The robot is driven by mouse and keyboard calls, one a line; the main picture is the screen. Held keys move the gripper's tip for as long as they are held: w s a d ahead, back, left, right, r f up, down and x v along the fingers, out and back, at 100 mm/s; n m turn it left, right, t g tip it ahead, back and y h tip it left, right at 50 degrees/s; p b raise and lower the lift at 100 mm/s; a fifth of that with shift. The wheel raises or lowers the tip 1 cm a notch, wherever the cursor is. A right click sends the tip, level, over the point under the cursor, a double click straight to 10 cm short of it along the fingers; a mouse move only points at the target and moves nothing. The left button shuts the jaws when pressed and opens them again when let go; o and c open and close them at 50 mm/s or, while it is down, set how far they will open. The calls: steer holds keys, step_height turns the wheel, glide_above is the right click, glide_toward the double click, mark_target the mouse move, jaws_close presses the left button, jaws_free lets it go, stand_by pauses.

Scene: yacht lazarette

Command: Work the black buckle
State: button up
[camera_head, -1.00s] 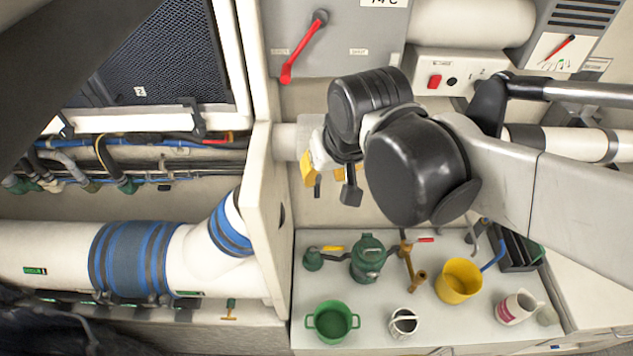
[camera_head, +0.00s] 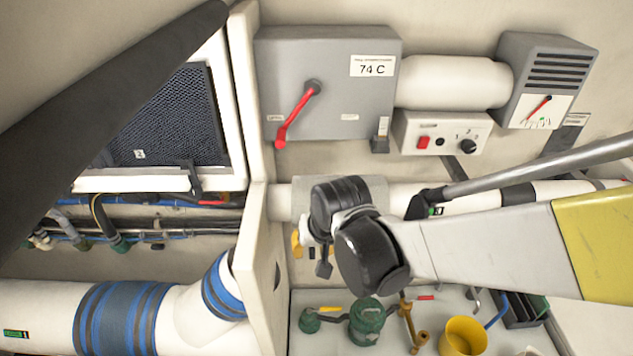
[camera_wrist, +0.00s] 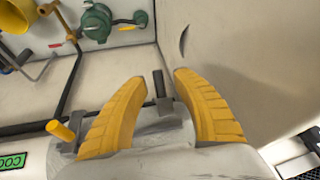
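A black buckle-like latch (camera_head: 192,178) is on the lower white frame of the dark mesh panel, left of my arm in the head view. I cannot tell if it is the task's buckle. My gripper (camera_wrist: 160,76) shows two yellow curved fingers, spread apart, in the wrist view. A dark upright peg (camera_wrist: 158,84) on a dark clamp shows between them, over a white pipe (camera_wrist: 172,128); nothing is visibly gripped. In the head view a yellow finger (camera_head: 296,243) shows left of my black wrist, below the pipe; the rest is hidden.
A grey box (camera_head: 345,95) with a red lever (camera_head: 297,115) hangs above my wrist. A switch box (camera_head: 440,134) is to its right. A white upright partition (camera_head: 253,235) stands close left. Green fittings (camera_head: 366,325) and a yellow bucket (camera_head: 463,337) stand below.

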jaws_close()
steer(key=shift+s+f+t+b, duration=0.1)
steer(key=shift+f+t+b, duration=0.2)
steer(key=shift+b, duration=0.65)
steer(key=shift+r+t, duration=0.1)
steer(key=shift+t, duration=0.2)
jaws_free()
